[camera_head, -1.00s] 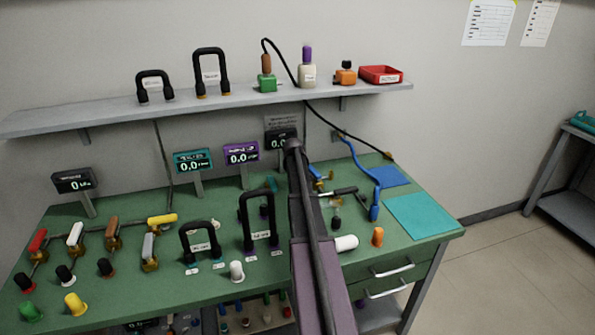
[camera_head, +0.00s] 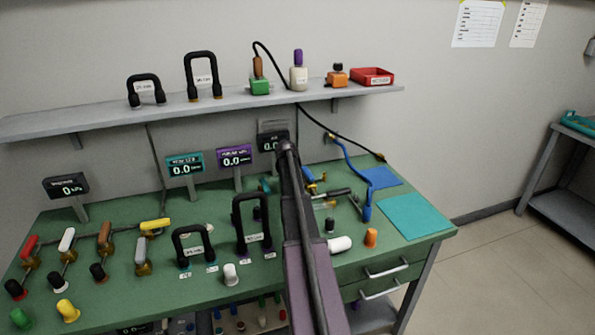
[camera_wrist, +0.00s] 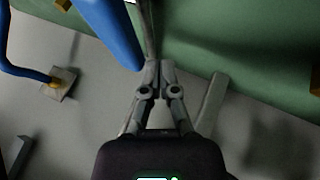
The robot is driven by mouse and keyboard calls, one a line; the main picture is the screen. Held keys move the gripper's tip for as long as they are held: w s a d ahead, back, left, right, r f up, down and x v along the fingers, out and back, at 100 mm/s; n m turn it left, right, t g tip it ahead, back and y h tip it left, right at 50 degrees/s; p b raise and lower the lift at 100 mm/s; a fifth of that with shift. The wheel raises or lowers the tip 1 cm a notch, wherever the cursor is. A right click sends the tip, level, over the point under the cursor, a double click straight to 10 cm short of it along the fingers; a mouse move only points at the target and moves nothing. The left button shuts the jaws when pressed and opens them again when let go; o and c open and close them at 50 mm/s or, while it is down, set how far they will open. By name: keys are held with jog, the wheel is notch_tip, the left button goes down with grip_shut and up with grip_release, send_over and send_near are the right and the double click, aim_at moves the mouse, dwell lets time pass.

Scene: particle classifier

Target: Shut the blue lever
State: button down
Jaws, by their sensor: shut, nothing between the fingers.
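The blue lever (camera_head: 309,174) is on a brass valve on the green bench, just right of my arm in the head view. My arm hides part of the area around it. In the wrist view, the lever's large blue handle (camera_wrist: 112,28) lies at the top, slanting down toward my fingertips. My gripper (camera_wrist: 160,67) is shut and empty, its tips close beside the handle's lower end. I cannot tell whether they touch. In the head view my gripper is hidden behind my arm.
A blue hose (camera_head: 350,165) curves from a wall fitting to the right of the lever. A black-handled valve (camera_head: 335,193) and a white knob (camera_head: 340,244) stand nearby. Black hoops (camera_head: 251,224) stand left of my arm. Displays line the back; a shelf (camera_head: 215,108) is above.

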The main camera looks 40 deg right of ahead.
jog(key=shift+w+a, duration=0.2)
jog(key=shift+a, duration=0.3)
jog(key=shift+w+a, duration=0.25)
jog(key=shift+a, duration=0.25)
jog(key=shift+w+a, duration=0.2)
jog(key=shift+a, duration=0.3)
jog(key=w+p+v, duration=0.1)
jog(key=p+v, duration=0.7)
jog(key=v, duration=0.1)
jog(key=shift+a+r, duration=0.35)
jog(key=shift+r, duration=0.05)
jog(key=shift+s, duration=0.1)
